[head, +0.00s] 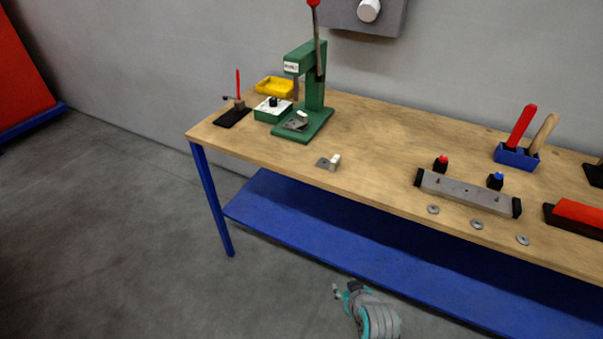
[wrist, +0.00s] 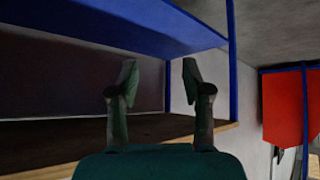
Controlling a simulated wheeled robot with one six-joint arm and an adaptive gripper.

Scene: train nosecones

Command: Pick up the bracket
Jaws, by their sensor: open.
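A small part that looks like the bracket (head: 323,162), a flat grey plate with a pale upright block at its right, lies near the front edge of the wooden bench in the head view. A similar grey plate with a pale piece (head: 296,125) sits on the base of the green press; I cannot tell for sure which is the bracket. My gripper (head: 345,289) is low in front of the bench, below and apart from both parts. In the wrist view my gripper (wrist: 159,80) shows two spread fingers with nothing between them. No bracket shows there.
The green press (head: 317,95) stands behind the front part, with a green box (head: 272,113) and yellow tray (head: 274,86) beside it. A grey fixture (head: 467,192) and washers lie to the right. The bench edge and blue lower shelf (head: 330,240) are near my arm.

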